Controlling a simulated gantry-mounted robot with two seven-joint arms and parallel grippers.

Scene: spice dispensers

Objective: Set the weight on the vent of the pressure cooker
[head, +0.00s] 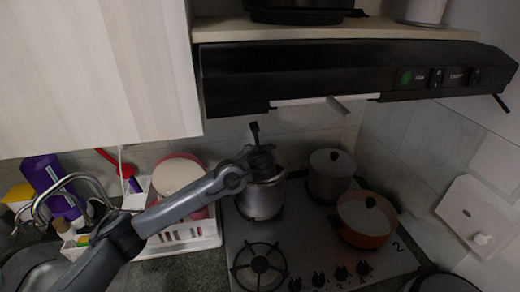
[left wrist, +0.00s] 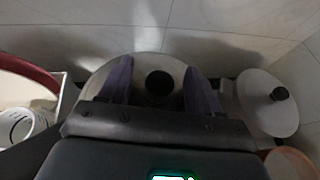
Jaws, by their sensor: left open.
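The silver pressure cooker (head: 261,201) stands on the back left of the stove. My left gripper (head: 264,166) is over its top and hides most of the lid in the head view. In the left wrist view, the pale round lid (left wrist: 145,67) lies below my left gripper (left wrist: 160,87). Its two dark fingers are apart, with a round black piece (left wrist: 159,84) between them. I cannot tell whether this piece is the weight or the lid's knob, or whether the fingers touch it. The vent cannot be made out. My right gripper is not in view.
A grey lidded pot (head: 331,178) stands right of the cooker, and an orange pot (head: 366,220) in front of that. A white dish rack (head: 180,236) is at the left. The black range hood (head: 330,75) hangs above. The front left burner (head: 259,265) is clear.

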